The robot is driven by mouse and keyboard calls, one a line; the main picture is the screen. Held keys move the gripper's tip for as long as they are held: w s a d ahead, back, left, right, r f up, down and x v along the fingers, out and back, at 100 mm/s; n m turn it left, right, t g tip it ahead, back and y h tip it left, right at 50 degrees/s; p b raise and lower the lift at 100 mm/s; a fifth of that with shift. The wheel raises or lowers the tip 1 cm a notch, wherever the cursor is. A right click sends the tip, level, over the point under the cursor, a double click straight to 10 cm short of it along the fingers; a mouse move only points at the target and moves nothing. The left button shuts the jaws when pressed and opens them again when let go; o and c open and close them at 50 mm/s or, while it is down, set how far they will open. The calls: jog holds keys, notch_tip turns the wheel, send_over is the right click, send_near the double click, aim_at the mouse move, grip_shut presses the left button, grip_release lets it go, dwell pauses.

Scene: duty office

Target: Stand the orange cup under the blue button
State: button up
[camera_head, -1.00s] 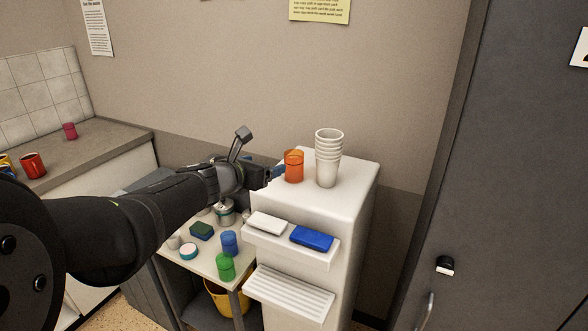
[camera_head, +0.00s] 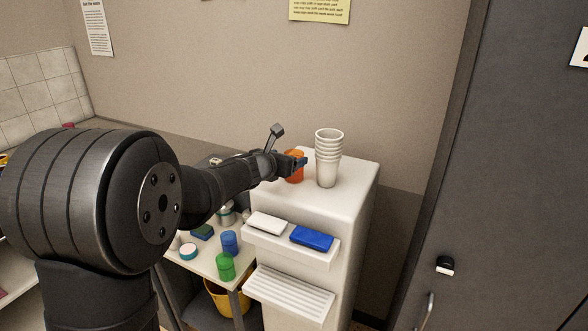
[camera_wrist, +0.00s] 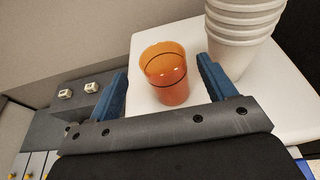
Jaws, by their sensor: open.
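The orange cup (camera_wrist: 167,76) stands upright on top of the white dispenser (camera_head: 345,185), and its rim faces up in the wrist view. In the head view the cup (camera_head: 294,178) is partly hidden behind my gripper (camera_head: 297,163). In the wrist view my gripper (camera_wrist: 165,90) is open, with one blue finger on each side of the cup and gaps to both. The blue button (camera_head: 311,238) is on the right of a ledge on the dispenser's front, beside a white button (camera_head: 266,222). Below them is a ribbed tray (camera_head: 289,293), which is empty.
A stack of white cups (camera_head: 327,158) stands just right of the orange cup, close to my right finger in the wrist view. Left of the dispenser, a low cart holds a blue cup (camera_head: 229,242), a green cup (camera_head: 225,267) and other items. A yellow bucket (camera_head: 218,299) sits below.

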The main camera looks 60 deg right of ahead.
aim_at(298, 154)
jog(key=x, duration=0.4)
jog(key=shift+s+d+f, duration=0.2)
jog(key=c, duration=1.1)
jog(key=shift+r, duration=0.2)
jog(key=shift+r, duration=4.8)
